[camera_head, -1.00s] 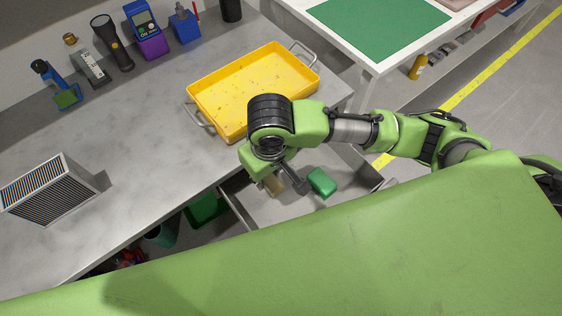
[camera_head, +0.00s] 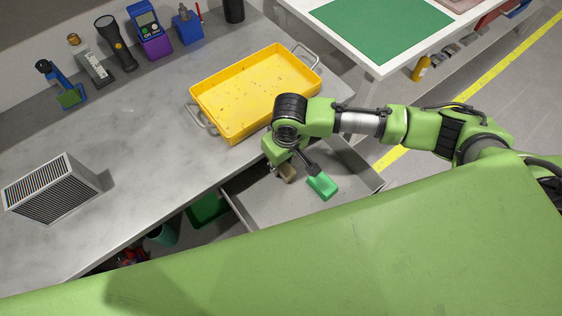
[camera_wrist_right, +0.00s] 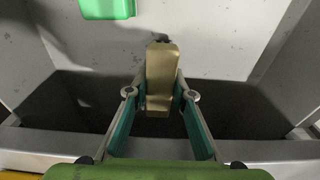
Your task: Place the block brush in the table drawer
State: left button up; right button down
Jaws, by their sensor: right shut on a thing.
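The block brush, a tan wooden block (camera_head: 287,173), is held in my right gripper (camera_head: 294,166) over the open table drawer (camera_head: 252,203). In the right wrist view the brush (camera_wrist_right: 162,70) stands lengthwise between the two fingers of the right gripper (camera_wrist_right: 160,94), which are shut on it. Grey drawer surfaces (camera_wrist_right: 215,40) show around it. I cannot tell whether the brush touches the drawer floor. My left gripper is not in view.
A green block (camera_head: 322,187) lies in the drawer close to the brush. A yellow tray (camera_head: 236,130) stands on the table (camera_head: 120,150) behind the drawer. The drawer's front left floor looks clear.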

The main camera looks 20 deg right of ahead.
aim_at(284, 166)
jog(key=shift+a+f, duration=0.1)
jog(key=c, duration=1.8)
grip_release()
jog(key=shift+f, duration=0.1)
jog(key=shift+o, duration=0.2)
notch_tip(284, 166, up, 12)
jog(key=s, duration=0.1)
jog(key=shift+s+d, duration=0.15)
jog(key=shift+d, duration=0.1)
